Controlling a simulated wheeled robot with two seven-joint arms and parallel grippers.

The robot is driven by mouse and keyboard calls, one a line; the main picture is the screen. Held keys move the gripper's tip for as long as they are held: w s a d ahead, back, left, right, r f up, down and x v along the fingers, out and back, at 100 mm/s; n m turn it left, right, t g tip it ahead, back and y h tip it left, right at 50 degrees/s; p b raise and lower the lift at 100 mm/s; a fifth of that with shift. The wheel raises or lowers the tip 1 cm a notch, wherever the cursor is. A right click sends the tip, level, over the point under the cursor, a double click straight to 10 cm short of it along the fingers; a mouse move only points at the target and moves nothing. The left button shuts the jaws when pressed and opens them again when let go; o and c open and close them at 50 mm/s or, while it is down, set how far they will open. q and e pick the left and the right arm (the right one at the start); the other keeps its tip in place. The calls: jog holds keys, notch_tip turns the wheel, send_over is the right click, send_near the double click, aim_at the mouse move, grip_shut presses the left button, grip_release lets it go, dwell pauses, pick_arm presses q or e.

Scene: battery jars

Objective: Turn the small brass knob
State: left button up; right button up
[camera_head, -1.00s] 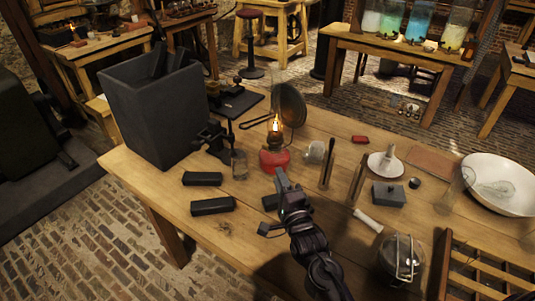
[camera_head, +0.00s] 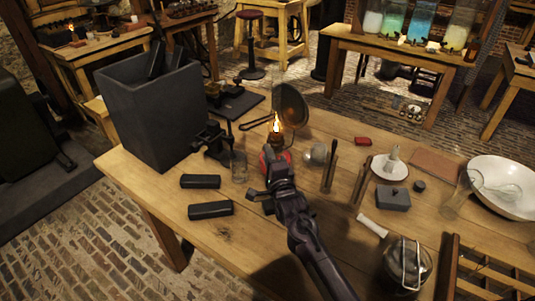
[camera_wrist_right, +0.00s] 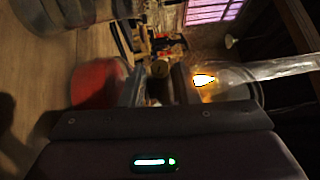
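An oil lamp with a red base (camera_head: 283,157) and a lit flame (camera_head: 276,126) stands on the wooden table, a round dark reflector (camera_head: 293,105) behind it. My right gripper (camera_head: 269,153) is at the lamp and covers part of its base. In the right wrist view, the red base (camera_wrist_right: 98,82) is left of the fingers and the flame (camera_wrist_right: 204,80) is right of them. The right gripper (camera_wrist_right: 157,88) shows a gap between its fingers. A small brass-coloured shape (camera_wrist_right: 160,68) appears beyond that gap; I cannot tell whether it is the knob or whether anything touches it. My left gripper is not in view.
A tall dark box (camera_head: 152,115) stands at the table's left. Two black blocks (camera_head: 210,209) lie left of my arm. Glass jars, a grey block (camera_head: 391,198), a white bowl (camera_head: 503,186) and a wooden rack (camera_head: 484,280) occupy the right side.

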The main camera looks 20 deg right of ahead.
jog(key=shift+w, duration=0.45)
